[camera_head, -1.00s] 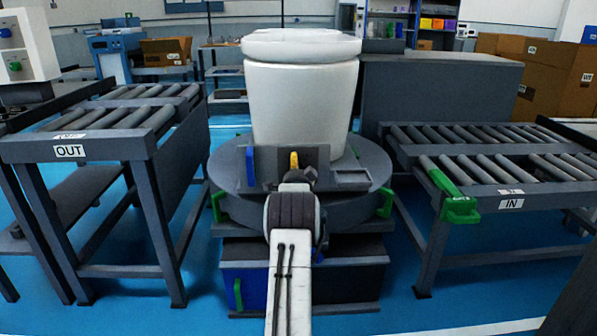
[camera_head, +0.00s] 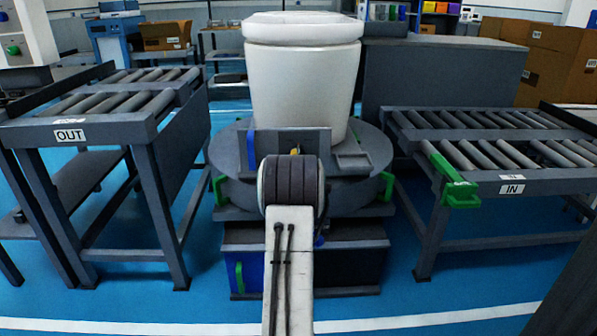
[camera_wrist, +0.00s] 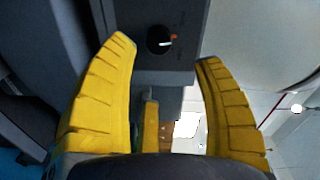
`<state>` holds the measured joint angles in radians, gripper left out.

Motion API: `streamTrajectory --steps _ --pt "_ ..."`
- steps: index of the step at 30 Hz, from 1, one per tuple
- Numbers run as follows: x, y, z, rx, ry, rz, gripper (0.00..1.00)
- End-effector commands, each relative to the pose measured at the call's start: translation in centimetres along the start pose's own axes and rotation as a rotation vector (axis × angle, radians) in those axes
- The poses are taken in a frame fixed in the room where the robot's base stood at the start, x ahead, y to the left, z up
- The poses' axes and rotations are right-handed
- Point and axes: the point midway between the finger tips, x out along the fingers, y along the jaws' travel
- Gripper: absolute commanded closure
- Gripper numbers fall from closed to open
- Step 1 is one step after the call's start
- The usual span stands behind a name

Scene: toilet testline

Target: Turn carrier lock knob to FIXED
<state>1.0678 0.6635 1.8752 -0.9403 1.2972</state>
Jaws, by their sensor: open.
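In the wrist view, a round black knob (camera_wrist: 159,40) with a white and reddish pointer mark sits on a dark grey panel (camera_wrist: 180,14). I cannot read any label beside it. My gripper (camera_wrist: 166,48) is open, its yellow fingers spread to either side of the knob in the picture, with nothing between them. Whether the fingertips reach the knob's depth is unclear. In the head view my arm hides the knob and most of my gripper. The upright grey panel (camera_head: 308,141) stands on the round carrier (camera_head: 226,170) below the white toilet (camera_head: 300,85).
The OUT roller conveyor (camera_head: 110,130) is on the left, the IN roller conveyor (camera_head: 490,160) on the right. A green stop (camera_head: 460,193) juts from the right one. Blue (camera_head: 251,150) and green (camera_head: 219,188) pieces stick out at the carrier.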

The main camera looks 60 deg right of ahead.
Motion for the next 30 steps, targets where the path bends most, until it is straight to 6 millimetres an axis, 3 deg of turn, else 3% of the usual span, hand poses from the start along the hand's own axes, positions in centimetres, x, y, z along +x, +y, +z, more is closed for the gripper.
streamTrajectory --steps 9,24,30 --pt "-1.8 0.0 0.0 0.0 0.0 -0.001 0.39" --pt "-2.0 -0.2 0.0 0.0 -0.001 0.001 0.38" --pt "-0.5 1.9 0.8 0.0 -0.016 0.041 0.38"
